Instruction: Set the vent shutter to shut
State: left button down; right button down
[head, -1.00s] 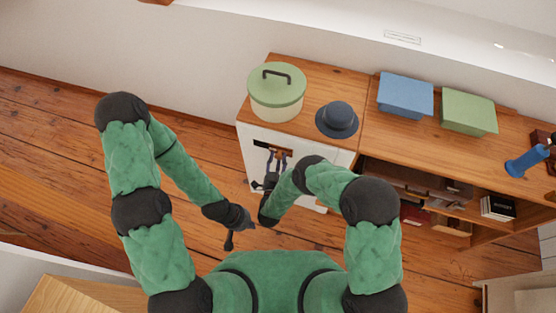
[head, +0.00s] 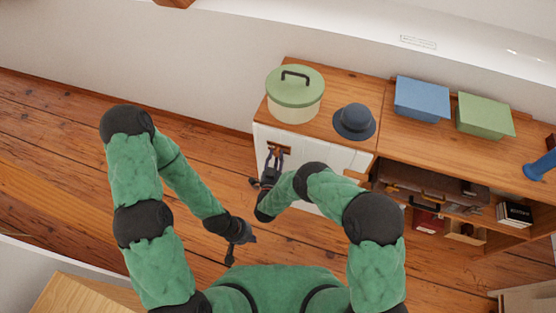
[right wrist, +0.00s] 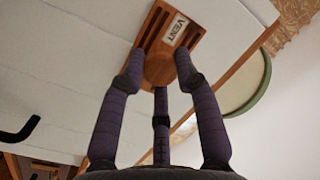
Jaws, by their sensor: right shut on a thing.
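The vent shutter (right wrist: 161,66) is a wooden piece with a "VENT" label and dark slots, set in the white cabinet front. In the head view the vent (head: 288,149) is a small brown and dark patch, partly behind my gripper. My right gripper (head: 275,157) is at the vent; in the right wrist view its purple fingers (right wrist: 160,82) are shut on the shutter's rounded wooden part. Whether the slots are open or covered is unclear. My left gripper (head: 231,252) hangs apart, low over the floor; its jaws are too small to judge.
On the cabinet top stand a green-lidded pot (head: 294,98), a dark blue hat (head: 354,121), a blue box (head: 421,98) and a green box (head: 484,116). A black handle (right wrist: 20,132) shows at left in the right wrist view. The floor at left is clear.

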jog(key=c, duration=0.9)
grip_release()
jog(key=o, duration=0.3)
notch_tip(320, 180, up, 10)
jog(key=shift+a+f, duration=0.2)
jog(key=shift+r, duration=0.25)
jog(key=c, duration=0.3)
jog(key=shift+d, duration=0.15)
jog(key=shift+f, duration=0.1)
